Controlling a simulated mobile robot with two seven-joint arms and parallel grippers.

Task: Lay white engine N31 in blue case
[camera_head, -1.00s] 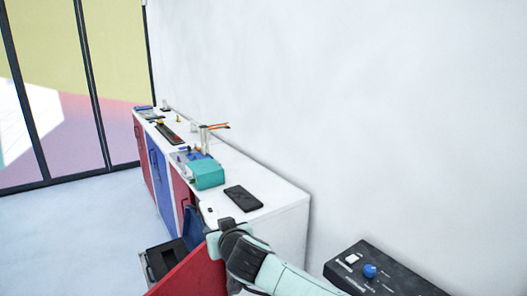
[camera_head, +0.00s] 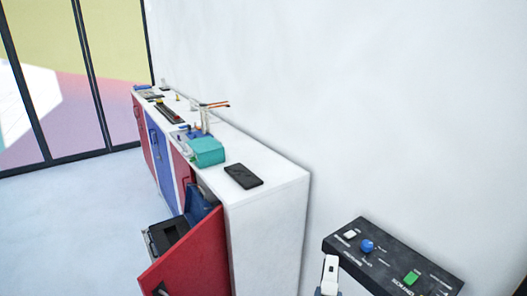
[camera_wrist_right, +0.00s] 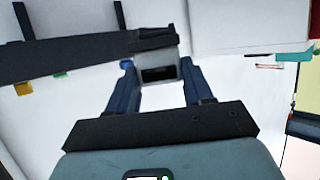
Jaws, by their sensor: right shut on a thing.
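A small white block with a dark slot, probably white engine N31 (camera_wrist_right: 157,72), sits between the fingers of my right gripper (camera_wrist_right: 160,82) in the right wrist view. The gripper is shut on it. In the head view a white piece (camera_head: 331,268), apparently the same engine, stands at the bottom edge, left of the black control box; the gripper there is mostly out of frame. An open case with a raised blue lid (camera_head: 197,203) and dark inside (camera_head: 168,234) lies low by the counter, partly hidden by a red door. My left gripper is not in view.
The open red door (camera_head: 195,258) juts out in front of the case. The white counter (camera_head: 265,205) carries a black slab (camera_head: 243,176), a teal box (camera_head: 207,152) and small parts. The black control box (camera_head: 390,268) is at the lower right. The floor at left is clear.

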